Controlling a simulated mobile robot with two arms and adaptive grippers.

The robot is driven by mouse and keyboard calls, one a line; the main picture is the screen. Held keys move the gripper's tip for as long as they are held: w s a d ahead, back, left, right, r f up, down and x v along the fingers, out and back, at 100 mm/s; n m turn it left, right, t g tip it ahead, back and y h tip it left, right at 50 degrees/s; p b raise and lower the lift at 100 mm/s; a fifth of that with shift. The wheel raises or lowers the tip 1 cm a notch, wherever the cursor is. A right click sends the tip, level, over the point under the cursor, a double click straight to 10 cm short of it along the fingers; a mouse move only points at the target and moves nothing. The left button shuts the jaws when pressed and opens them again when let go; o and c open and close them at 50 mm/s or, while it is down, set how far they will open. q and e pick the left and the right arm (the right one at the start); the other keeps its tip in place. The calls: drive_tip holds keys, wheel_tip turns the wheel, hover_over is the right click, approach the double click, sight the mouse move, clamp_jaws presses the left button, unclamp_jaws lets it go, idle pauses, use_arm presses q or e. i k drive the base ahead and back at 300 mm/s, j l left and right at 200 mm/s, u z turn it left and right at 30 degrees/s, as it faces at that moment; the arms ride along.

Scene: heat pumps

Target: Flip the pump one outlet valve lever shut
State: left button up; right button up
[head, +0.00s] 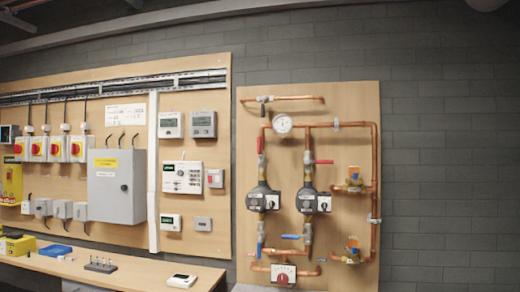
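Two dark circulation pumps hang on copper pipes on the right wooden board, a left pump (262,199) and a right pump (313,202). Above the left pump a red lever (260,144) points along its vertical pipe. Above the right pump a red lever (323,162) sticks out sideways across its pipe. Below the left pump a blue lever (261,243) lies along the pipe. Below the right pump a blue lever (291,237) points sideways to the left. The pump labels are too small to read, so I cannot tell which is pump one. Neither gripper is in view.
A round gauge (282,124) sits above the pumps. Brass valves (352,181) are on the board's right side. A red-dial device (283,275) is at the bottom. A wooden bench (130,274) with small items runs along the left wall, below grey boxes and control panels.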

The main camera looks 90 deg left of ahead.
sight(260, 161)
drive_tip(key=u, duration=2.8)
drive_tip(key=i+j, duration=1.1)
drive_tip(key=i, duration=0.15)
drive_tip(key=i+j+u, duration=0.1)
drive_tip(key=i+j, duration=0.4)
drive_tip(key=i, duration=0.1)
